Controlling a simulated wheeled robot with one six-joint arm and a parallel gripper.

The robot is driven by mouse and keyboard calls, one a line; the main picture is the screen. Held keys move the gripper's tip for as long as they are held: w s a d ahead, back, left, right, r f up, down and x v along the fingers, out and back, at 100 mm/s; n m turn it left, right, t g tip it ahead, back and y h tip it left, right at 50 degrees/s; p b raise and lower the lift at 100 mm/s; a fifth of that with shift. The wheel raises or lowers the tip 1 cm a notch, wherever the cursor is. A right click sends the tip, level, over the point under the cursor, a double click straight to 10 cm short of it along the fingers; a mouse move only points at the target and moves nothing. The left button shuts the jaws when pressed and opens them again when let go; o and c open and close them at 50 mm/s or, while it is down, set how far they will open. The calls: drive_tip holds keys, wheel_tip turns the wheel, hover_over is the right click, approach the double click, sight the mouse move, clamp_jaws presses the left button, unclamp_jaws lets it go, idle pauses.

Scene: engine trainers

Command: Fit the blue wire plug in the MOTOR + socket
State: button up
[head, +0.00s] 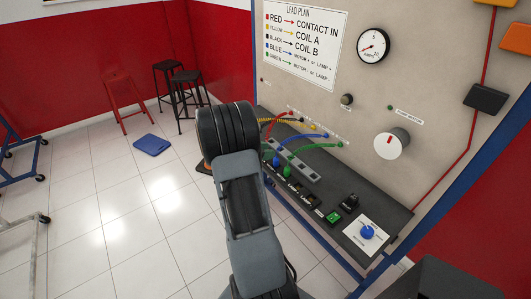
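The blue wire plug (277,160) is small in the head view, standing just right of my arm at the left part of the black console shelf. A blue lead end (326,135) shows at the panel. A green plug (288,171) stands beside the blue one. Sockets with small labels (294,187) lie along the shelf's front; the lettering is too small to tell which is MOTOR +. My arm rises in front of the shelf's left end and hides part of it. My gripper's fingers do not show.
A grey strip with holes (300,163) lies behind the plugs. Yellow, red and green wires arch from the panel (345,105). A green switch (333,217), a black switch (349,203) and a blue knob (367,232) sit to the right. Stools (183,85) stand far left; the floor between is mostly clear.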

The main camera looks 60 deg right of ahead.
drive_tip(key=shift+r, duration=0.6)
drive_tip(key=shift+o, duration=0.3)
drive_tip(key=o, duration=0.5)
drive_tip(key=b+v, duration=0.1)
drive_tip(key=v, duration=1.2)
drive_tip(key=shift+w+a+r+b, duration=0.15)
drive_tip(key=shift+a+r+b, duration=0.05)
drive_tip(key=shift+a+b, duration=0.1)
